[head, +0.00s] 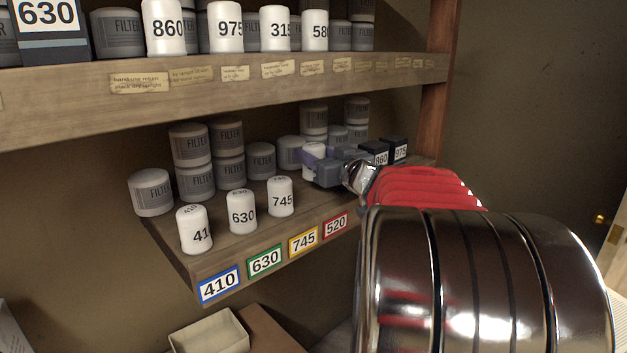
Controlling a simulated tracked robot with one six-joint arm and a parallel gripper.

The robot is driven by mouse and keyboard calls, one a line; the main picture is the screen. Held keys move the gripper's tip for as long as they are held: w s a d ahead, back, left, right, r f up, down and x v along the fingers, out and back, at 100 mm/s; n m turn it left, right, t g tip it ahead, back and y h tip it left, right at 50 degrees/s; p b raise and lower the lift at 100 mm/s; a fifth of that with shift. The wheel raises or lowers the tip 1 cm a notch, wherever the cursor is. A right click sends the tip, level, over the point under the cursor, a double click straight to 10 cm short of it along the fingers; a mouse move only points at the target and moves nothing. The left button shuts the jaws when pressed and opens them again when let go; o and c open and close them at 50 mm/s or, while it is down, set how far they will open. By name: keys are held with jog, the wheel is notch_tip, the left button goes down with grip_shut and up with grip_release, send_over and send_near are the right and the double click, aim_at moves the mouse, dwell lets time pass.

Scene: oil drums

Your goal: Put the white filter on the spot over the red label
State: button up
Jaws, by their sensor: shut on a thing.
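My gripper (318,167) is shut on a white filter (313,150) above the lower shelf. The gripper covers much of this filter, so its number is hidden, and I cannot tell whether its base touches the shelf. The red label (335,226) reads 520 and sits on the shelf's front edge, below and slightly right of the held filter. White filters 410 (194,232), 630 (242,213) and 745 (280,198) stand upright in a row to the left, behind the blue (219,284), green (265,262) and yellow (303,240) labels.
Grey filter cans (190,145) stand, some stacked, behind the row. Dark boxes (397,150) stand right of my gripper. The upper shelf (215,85) overhangs with more filters. A wooden post (436,100) stands at right. An open pale box (208,333) lies below.

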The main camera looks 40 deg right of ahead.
jog(key=shift+f, duration=0.95)
jog(key=shift+f, duration=1.85)
jog(key=shift+f, duration=0.15)
jog(key=o, duration=1.2)
jog(key=shift+o, duration=0.2)
